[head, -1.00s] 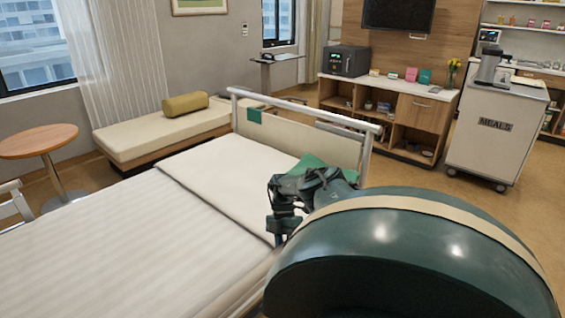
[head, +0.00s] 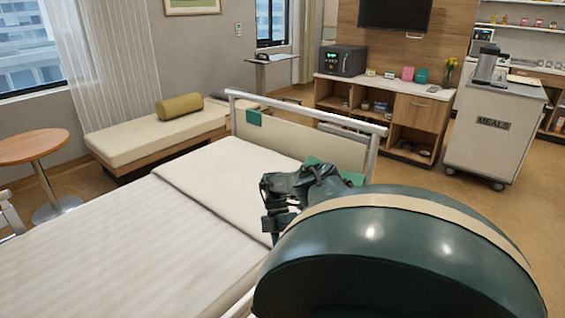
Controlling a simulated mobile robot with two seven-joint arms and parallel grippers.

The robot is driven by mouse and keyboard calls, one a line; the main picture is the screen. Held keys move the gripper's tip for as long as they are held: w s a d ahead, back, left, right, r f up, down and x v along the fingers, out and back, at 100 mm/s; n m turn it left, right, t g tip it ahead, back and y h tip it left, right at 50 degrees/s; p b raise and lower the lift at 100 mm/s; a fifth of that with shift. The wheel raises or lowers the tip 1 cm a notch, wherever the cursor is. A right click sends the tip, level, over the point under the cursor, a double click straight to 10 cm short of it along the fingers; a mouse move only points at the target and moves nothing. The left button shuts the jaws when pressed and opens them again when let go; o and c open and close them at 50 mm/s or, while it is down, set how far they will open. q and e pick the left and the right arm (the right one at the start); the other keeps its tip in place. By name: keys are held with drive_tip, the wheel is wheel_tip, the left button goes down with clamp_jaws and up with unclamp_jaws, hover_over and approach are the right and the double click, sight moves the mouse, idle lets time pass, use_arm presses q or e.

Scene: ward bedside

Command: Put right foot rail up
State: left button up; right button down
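The bed (head: 130,235) stretches from the lower left to a footboard with a white tubular frame (head: 310,113) at its far end. My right arm comes in from the lower right, and its large dark green link covers most of the bed's right side. My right gripper (head: 280,208) is dark and hangs over the right edge of the mattress near the footboard. Its fingers are too dark and overlapped to tell open from shut. The right foot rail is not clearly visible; a pale bar or edge (head: 236,303) shows low beside my arm. My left gripper is out of view.
A green tag (head: 254,117) hangs on the footboard, and a green piece (head: 350,176) shows behind my gripper. A meal cart (head: 494,125) stands at the right, beyond open floor. A daybed (head: 150,135) and round table (head: 32,146) are at the left.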

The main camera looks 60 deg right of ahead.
drive_tip(key=shift+r, duration=0.1)
idle(0.3)
drive_tip(key=c, duration=1.1)
unclamp_jaws()
drive_tip(key=shift+o, duration=0.2)
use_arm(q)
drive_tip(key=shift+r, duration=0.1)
